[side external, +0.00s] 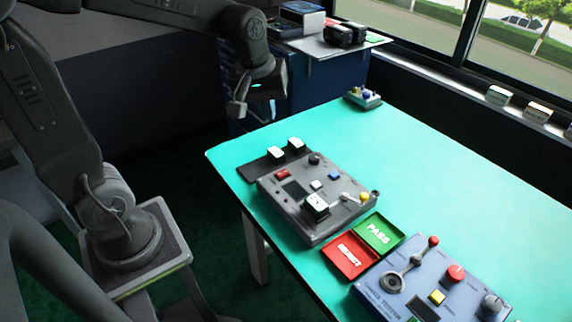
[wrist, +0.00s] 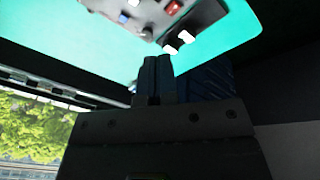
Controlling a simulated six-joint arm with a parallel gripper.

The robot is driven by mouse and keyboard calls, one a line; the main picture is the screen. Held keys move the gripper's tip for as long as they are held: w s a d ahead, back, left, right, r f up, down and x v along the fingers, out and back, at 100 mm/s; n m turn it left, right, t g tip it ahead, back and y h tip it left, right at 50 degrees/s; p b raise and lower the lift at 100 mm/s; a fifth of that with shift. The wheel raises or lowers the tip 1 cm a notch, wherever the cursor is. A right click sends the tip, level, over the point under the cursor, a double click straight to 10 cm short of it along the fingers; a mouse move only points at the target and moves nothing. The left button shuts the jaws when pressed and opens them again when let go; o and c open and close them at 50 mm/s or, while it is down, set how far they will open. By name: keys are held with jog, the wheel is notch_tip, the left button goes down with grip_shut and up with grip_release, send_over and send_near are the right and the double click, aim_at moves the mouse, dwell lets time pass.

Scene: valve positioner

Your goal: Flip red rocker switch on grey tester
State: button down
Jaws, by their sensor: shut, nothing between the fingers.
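The grey tester (side external: 342,217) lies on the green table, with a dark screen, small buttons, a yellow-tipped lever and a white block on it. Its red rocker switch (side external: 282,173) is near the far left corner; which way it is tipped is too small to tell. In the wrist view the tester (wrist: 203,20) is cut off at the top edge, with the red switch (wrist: 174,7) at that edge. My gripper (wrist: 158,60) is shut and empty. In the side view my gripper (side external: 240,107) hangs in the air beyond the table's left edge, apart from the tester.
Two white blocks (side external: 285,149) sit on a dark tray beside the tester. Red REJECT (side external: 350,256) and green PASS (side external: 378,233) trays lie to its right, then a blue tester (side external: 455,262). A small device (side external: 362,98) stands at the far corner. The table's right side is clear.

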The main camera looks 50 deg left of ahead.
jog(key=w+a+f+n+g, duration=0.2)
jog(key=w+a+f+n, duration=0.4)
jog(key=w+f+n, duration=0.2)
notch_tip(320, 180, down, 2)
jog(key=shift+w+a+f+g, duration=0.1)
jog(key=shift+w+a+g, duration=0.15)
jog(key=shift+w, duration=0.25)
send_over(281, 173)
jog(key=w, duration=0.2)
jog(key=f, duration=0.9)
jog(key=shift+s+f, duration=0.2)
jog(key=shift+s+r, duration=0.35)
jog(key=shift+s, duration=0.45)
notch_tip(281, 173, up, 14)
jog(key=s, duration=0.2)
